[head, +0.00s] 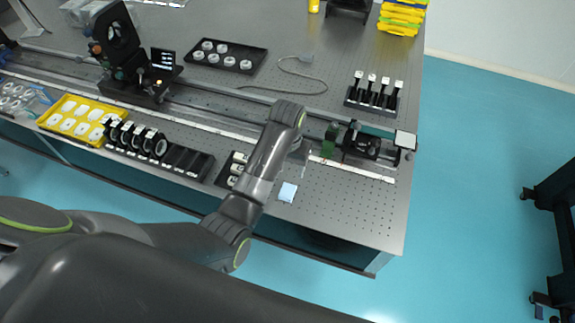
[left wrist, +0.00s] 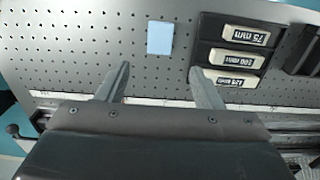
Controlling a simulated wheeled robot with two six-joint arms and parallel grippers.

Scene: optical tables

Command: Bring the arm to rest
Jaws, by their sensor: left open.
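My left arm reaches over the front part of the optical table (head: 345,218). My left gripper (head: 299,150) is at its end, mostly hidden behind the wrist in the head view. In the left wrist view the gripper (left wrist: 162,84) is open, its two fingers apart with nothing between them. A light blue square (left wrist: 160,38) lies on the table beyond the fingertips. It also shows in the head view (head: 288,192), below the gripper. My right gripper is not in view.
A black holder with labelled white blocks (left wrist: 236,59) is close to the right finger. A rail with an optical mount (head: 362,143) is right of the gripper. A yellow tray (head: 75,118) and a row of black-framed optics (head: 135,137) lie left. The table's front right corner is clear.

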